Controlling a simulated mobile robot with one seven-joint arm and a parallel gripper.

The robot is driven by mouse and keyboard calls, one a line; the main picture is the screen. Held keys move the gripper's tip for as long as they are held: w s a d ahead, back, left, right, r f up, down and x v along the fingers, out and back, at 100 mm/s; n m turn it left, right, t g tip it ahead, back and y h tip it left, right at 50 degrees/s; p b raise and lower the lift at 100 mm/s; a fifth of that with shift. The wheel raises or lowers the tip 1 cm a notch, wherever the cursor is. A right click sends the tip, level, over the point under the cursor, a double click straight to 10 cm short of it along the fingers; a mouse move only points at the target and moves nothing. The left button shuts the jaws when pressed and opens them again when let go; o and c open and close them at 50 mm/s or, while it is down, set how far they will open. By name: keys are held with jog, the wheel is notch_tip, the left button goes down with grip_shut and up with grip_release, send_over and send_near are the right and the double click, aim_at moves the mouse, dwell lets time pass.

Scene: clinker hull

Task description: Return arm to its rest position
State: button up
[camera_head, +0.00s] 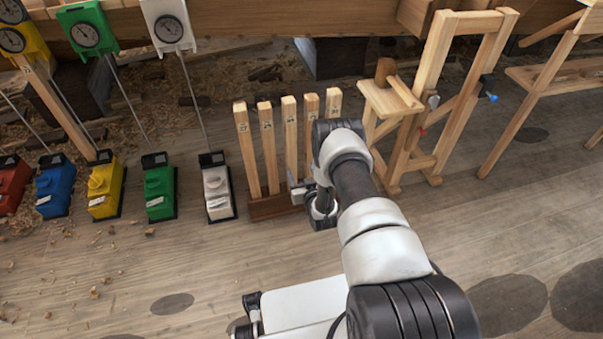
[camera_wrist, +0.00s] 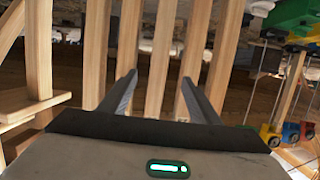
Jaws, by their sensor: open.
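My arm (camera_head: 375,230) reaches forward from the lower right in the head view. Its hand is low in front of a row of upright wooden slats (camera_head: 268,150) set in a dark wooden base. In the wrist view my gripper (camera_wrist: 159,97) is open, with its two fingers spread apart. The slats (camera_wrist: 161,60) stand beyond and between the fingertips; nothing is seen held. I cannot tell how close the fingertips are to the slats. In the head view the arm hides part of the row and most of the fingers.
Left of the slats stand coloured floor boxes, including white (camera_head: 217,190), green (camera_head: 159,190) and yellow (camera_head: 105,188), with thin rods up to dials. A wooden trestle (camera_head: 440,100) with a mallet (camera_head: 385,72) is close on the right. Floor in front (camera_head: 210,265) is mostly clear.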

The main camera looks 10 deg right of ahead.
dwell(0.3)
jog(key=w+r+g, duration=0.1)
jog(key=w+r, duration=0.2)
jog(key=r, duration=0.4)
jog(key=w+r, duration=0.4)
jog(key=r, duration=0.3)
notch_tip(320, 180, up, 19)
jog(key=s+g, duration=0.3)
jog(key=s+a+r+g+h, duration=0.1)
jog(key=s+a+r+g, duration=0.1)
jog(key=s+r, duration=1.55)
jog(key=s+a+r+g, duration=0.1)
jog(key=s+a+g, duration=0.15)
jog(key=s, duration=2.35)
notch_tip(320, 180, up, 28)
jog(key=d+p, duration=0.1)
jog(key=p, duration=2.7)
jog(key=shift+w+r+g, duration=0.15)
jog(key=shift+w+g, duration=0.2)
jog(key=shift+g, duration=0.1)
